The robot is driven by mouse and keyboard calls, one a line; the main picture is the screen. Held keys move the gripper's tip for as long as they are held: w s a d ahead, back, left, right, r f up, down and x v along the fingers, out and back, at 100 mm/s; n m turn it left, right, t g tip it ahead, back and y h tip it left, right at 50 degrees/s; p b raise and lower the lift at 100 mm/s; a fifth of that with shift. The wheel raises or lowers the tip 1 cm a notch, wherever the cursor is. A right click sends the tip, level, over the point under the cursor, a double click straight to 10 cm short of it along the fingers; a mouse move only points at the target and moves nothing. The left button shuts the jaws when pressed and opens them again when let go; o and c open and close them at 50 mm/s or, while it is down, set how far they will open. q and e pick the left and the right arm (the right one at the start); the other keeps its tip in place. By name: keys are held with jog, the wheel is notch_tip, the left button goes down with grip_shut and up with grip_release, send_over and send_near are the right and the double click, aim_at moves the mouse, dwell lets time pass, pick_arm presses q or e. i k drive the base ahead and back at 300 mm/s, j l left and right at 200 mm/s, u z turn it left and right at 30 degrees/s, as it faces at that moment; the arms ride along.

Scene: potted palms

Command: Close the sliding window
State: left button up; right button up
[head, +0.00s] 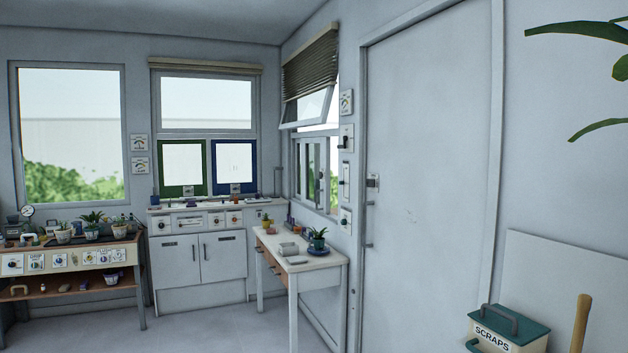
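On the back wall, a window has a clear upper pane (206,103). Below it are a green-framed pane (183,168) on the left and a blue-framed pane (235,166) on the right, side by side with a narrow strip between them. Each has a small grey fitting at its lower edge. On the right wall, another window has a tilted upper sash (308,107) and lower panes (312,170) seen at a steep angle. I cannot tell how far any lower pane stands open. Neither of my grippers is in view.
A white counter (198,245) stands under the back window, and a white table (300,262) with a potted plant (318,238) stands under the right window. A wooden bench (70,262) is at left. A closed door (425,180) and a scraps box (508,330) are at right. The middle floor is clear.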

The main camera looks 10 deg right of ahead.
aim_at(324, 206)
jog(key=i+u, duration=0.35)
jog(key=i, duration=3.05)
jog(key=i+z, duration=0.1)
jog(key=i, duration=0.4)
jog(key=i+j+z, duration=0.1)
jog(key=i, duration=0.45)
jog(key=i+j+z, duration=0.1)
jog(key=i, duration=0.4)
jog(key=i+j+z, duration=0.1)
jog(key=i, duration=0.4)
jog(key=j, duration=0.1)
